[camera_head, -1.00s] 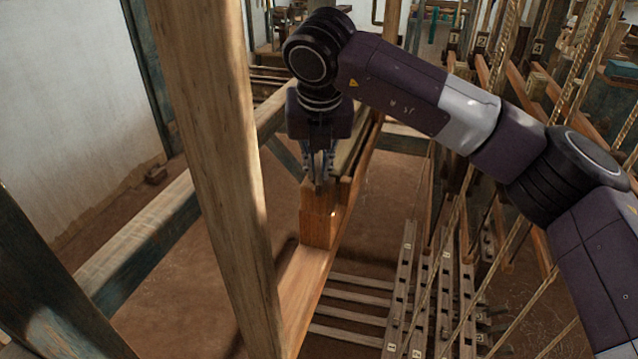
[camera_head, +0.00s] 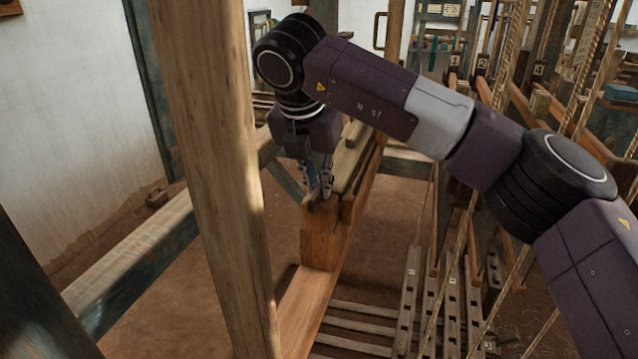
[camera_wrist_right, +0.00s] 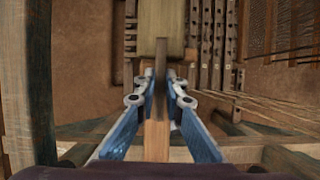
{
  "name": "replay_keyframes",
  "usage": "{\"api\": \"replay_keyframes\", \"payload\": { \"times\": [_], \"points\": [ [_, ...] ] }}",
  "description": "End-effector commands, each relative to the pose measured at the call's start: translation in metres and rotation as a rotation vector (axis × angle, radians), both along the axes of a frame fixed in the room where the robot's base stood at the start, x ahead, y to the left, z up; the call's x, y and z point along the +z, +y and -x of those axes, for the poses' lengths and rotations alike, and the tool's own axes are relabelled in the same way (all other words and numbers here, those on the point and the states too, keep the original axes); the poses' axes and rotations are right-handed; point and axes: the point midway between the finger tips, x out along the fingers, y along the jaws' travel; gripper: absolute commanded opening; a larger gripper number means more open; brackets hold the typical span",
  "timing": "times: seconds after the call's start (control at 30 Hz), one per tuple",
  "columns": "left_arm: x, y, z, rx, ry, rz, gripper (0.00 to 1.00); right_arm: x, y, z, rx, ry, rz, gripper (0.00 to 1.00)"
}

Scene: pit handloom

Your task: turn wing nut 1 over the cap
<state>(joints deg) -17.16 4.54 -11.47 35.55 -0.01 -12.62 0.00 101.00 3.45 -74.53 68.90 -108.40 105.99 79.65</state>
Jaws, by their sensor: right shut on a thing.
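My right gripper (camera_head: 319,193) points down onto the top of a wooden post block (camera_head: 319,247) at the end of a long beam. In the right wrist view its two blue-and-grey fingers (camera_wrist_right: 161,97) close from both sides on a thin, dark upright piece (camera_wrist_right: 161,62), seen edge-on. This piece appears to be wing nut 1, but its wing shape does not show clearly. A pale wooden block (camera_wrist_right: 161,22), perhaps the cap, lies just beyond the fingertips. The fingers hide much of the contact. My left gripper is out of view.
A thick upright wooden post (camera_head: 215,170) stands left of my right gripper. Ropes (camera_head: 592,65) and slatted treadles (camera_head: 405,300) lie to the right. A slanting rail (camera_head: 130,255) runs at lower left. Bare floor shows between the rail and the beam.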

Motion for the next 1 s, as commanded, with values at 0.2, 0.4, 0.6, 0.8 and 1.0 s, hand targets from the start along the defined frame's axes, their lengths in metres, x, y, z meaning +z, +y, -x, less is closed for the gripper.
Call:
{"api": "replay_keyframes", "payload": {
  "times": [0.2,0.4,0.6,0.8,1.0],
  "points": [
    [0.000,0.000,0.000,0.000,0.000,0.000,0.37,0.000,0.000,0.000,-0.001,-0.001,-0.001,0.14],
    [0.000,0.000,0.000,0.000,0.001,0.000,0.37,0.000,0.000,0.000,-0.001,0.000,-0.001,0.27],
    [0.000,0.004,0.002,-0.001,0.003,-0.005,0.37,0.001,0.000,0.000,0.000,0.000,-0.001,0.27],
    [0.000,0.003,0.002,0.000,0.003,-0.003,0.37,0.021,0.003,0.007,0.001,-0.004,-0.002,0.27],
    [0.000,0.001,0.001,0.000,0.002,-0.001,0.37,0.061,0.008,0.023,0.000,-0.005,-0.001,0.27]
  ]
}}
